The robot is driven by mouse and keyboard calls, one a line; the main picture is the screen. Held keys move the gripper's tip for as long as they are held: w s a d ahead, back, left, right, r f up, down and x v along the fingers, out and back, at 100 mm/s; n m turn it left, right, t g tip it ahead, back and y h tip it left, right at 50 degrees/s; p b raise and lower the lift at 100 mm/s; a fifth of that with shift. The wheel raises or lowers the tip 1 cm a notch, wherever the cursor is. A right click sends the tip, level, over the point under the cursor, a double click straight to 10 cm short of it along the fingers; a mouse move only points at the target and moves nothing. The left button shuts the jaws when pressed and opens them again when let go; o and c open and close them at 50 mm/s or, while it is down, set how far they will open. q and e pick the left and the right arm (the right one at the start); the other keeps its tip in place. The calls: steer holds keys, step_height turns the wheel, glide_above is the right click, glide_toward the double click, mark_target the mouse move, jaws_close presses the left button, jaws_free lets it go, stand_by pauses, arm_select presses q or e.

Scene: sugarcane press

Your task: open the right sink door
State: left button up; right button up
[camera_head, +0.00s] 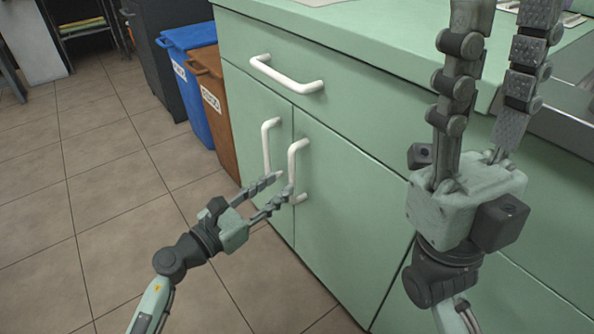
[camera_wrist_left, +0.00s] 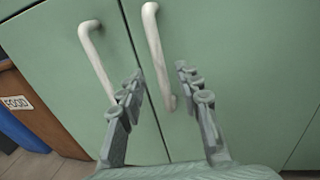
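The right sink door (camera_head: 350,215) is a green cabinet panel and looks closed. Its white bar handle (camera_head: 295,158) is upright beside the seam with the left door (camera_head: 245,125). My left gripper (camera_head: 283,184) is open at the lower part of this handle. In the left wrist view the right handle (camera_wrist_left: 153,40) runs down between the spread fingers of my left gripper (camera_wrist_left: 160,72), and I see no grip on it. The left door's handle (camera_wrist_left: 96,62) is outside the fingers, to the left. My right gripper (camera_head: 505,18) is open and empty, fingers upward, in front of the counter.
A drawer with a white handle (camera_head: 287,76) is above the doors, under the green countertop (camera_head: 380,30). A brown bin (camera_head: 215,95) and a blue bin (camera_head: 188,75) stand left of the cabinet. The tiled floor (camera_head: 110,200) is clear at left.

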mark_target(290, 177)
arm_select(q)
steer(key=x, duration=0.5)
steer(key=shift+w+d, duration=0.25)
steer(key=shift+w, duration=0.05)
steer(key=shift+c, duration=0.5)
jaws_close()
